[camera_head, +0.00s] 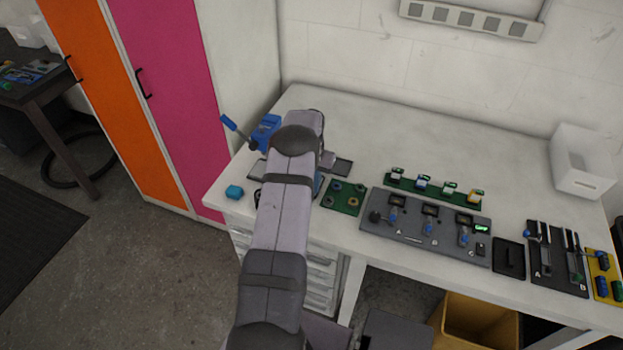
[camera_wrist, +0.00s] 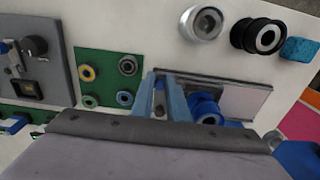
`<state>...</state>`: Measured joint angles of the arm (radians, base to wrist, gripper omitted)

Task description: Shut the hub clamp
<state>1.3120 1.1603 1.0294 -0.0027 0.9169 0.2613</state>
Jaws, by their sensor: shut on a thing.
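A blue clamp body (camera_head: 266,131) stands at the back left of the bench. A blue-handled lever (camera_head: 235,126) sticks up from it to the left, tilted. I take this to be the hub clamp. In the wrist view, a blue part (camera_wrist: 297,157) at the bottom right is cut off by the edge. My gripper (camera_wrist: 163,78) shows there with its two blue-grey fingers close together on a small dark thing that I cannot identify. A blue spool-shaped part (camera_wrist: 206,108) lies just right of the fingers. In the head view my arm hides the fingertips.
A green plate with rings (camera_head: 343,197) lies right of my arm, beside a grey panel (camera_head: 425,229). A blue block (camera_head: 234,192) sits at the left edge. The back of the bench is clear.

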